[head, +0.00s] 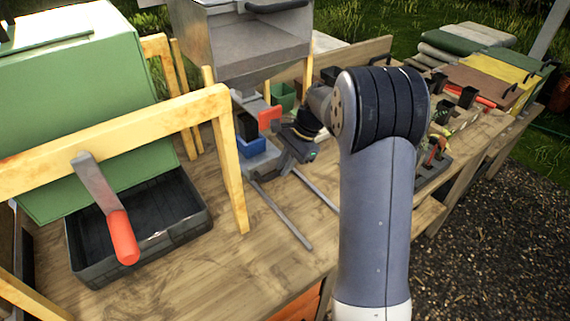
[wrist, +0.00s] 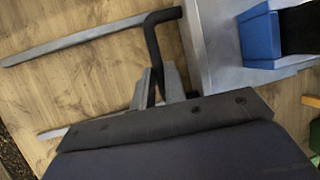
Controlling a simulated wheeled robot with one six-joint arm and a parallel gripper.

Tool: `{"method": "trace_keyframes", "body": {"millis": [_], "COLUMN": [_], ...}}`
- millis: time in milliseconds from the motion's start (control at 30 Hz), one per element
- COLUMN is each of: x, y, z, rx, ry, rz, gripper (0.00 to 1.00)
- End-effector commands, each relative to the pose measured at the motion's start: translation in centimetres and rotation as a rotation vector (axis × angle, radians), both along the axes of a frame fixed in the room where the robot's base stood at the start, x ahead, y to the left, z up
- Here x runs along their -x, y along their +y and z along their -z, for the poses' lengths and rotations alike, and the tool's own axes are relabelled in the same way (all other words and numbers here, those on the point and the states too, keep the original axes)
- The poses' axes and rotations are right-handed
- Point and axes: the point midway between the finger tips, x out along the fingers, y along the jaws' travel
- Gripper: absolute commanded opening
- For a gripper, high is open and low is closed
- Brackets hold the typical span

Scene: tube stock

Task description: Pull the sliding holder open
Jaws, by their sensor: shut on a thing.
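The sliding holder is a grey carriage that shows in the wrist view (wrist: 212,55) and bears a blue bin (wrist: 258,38). In the head view the blue bin (head: 252,147) sits on it on the workbench. A black bar handle (wrist: 152,40) stands out from the holder's front side. My gripper (wrist: 158,90) is shut on this handle; the same gripper shows in the head view (head: 298,146), partly hidden by my arm. Two grey rails (head: 281,216) run along the bench from the holder towards the front and are bare there.
A grey metal hopper (head: 250,45) stands above and behind the holder. To the left are a yellow wooden frame (head: 236,185), a red-handled scraper (head: 122,235) and a black tray (head: 160,240). Clamps and tools (head: 440,150) lie at right. The bench in front of the rails is clear.

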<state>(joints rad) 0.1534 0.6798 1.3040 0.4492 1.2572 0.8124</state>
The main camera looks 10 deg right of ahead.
Motion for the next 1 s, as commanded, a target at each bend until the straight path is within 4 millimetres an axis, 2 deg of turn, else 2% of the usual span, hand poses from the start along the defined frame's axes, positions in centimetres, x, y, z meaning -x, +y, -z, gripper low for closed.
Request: {"method": "trace_keyframes", "body": {"millis": [167, 367, 1000], "x": [0.4, 2.1, 12.8], "y": [-0.2, -0.9, -5.4], "z": [0.0, 0.0, -0.1], "rx": [0.000, 0.000, 0.000], "ry": [-0.001, 0.001, 0.000], "rz": [0.001, 0.002, 0.004], "gripper": [0.00, 0.00, 0.00]}}
